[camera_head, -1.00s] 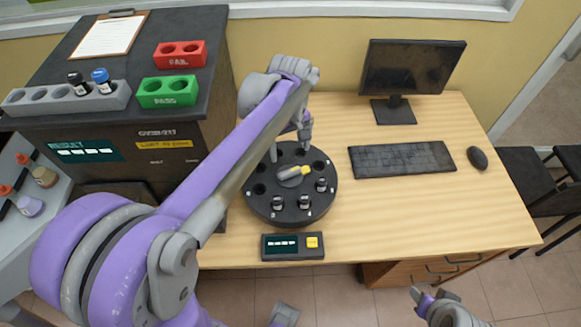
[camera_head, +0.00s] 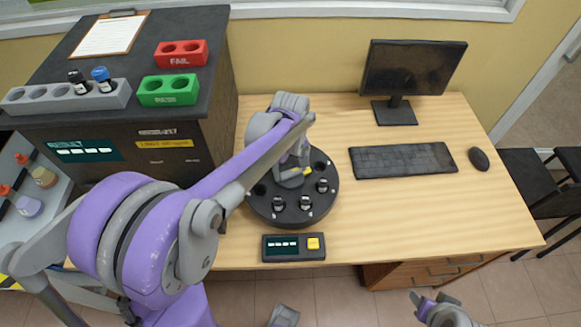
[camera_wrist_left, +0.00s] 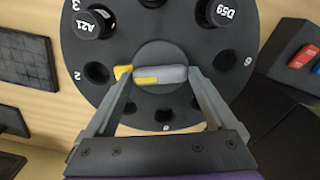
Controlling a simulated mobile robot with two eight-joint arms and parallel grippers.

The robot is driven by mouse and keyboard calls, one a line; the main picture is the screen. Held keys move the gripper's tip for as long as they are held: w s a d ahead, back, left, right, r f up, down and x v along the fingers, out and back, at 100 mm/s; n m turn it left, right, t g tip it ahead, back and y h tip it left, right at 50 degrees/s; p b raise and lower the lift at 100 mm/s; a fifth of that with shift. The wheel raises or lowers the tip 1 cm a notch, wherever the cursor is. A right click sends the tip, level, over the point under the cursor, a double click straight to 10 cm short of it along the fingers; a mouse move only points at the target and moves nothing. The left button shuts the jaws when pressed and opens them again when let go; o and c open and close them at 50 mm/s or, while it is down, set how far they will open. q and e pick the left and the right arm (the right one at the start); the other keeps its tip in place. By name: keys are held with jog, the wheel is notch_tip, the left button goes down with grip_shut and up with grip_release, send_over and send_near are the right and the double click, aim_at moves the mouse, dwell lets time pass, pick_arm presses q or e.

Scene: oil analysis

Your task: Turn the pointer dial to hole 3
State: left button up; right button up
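The round black dial disk (camera_head: 262,212) stands on the desk. Its grey pointer with a yellow tip (camera_head: 307,171) shows at the centre, partly covered by my left gripper (camera_head: 296,172). In the left wrist view the pointer (camera_wrist_left: 165,75) lies across the hub, its yellow end toward the empty hole beside the "2" (camera_wrist_left: 96,72). The "3" mark is at the top edge, by the vial labelled A21 (camera_wrist_left: 95,22). My left gripper (camera_wrist_left: 162,80) is open, one finger across the yellow end and one by the grey end. My right gripper (camera_head: 430,302) is low right, its opening unclear.
The disk holds three dark vials, one labelled D59 (camera_wrist_left: 218,12). The keyboard (camera_head: 402,160), monitor (camera_head: 411,70) and mouse (camera_head: 478,159) are to the right. A dark cabinet (camera_head: 190,140) stands left.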

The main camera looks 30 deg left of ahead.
pick_arm(q)
jog(key=c, duration=0.7)
jog(key=shift+m, duration=0.3)
jog(key=m, duration=0.3)
jog(key=shift+m, duration=2.5)
jog(key=o, duration=1.1)
jog(key=shift+c, duration=0.2)
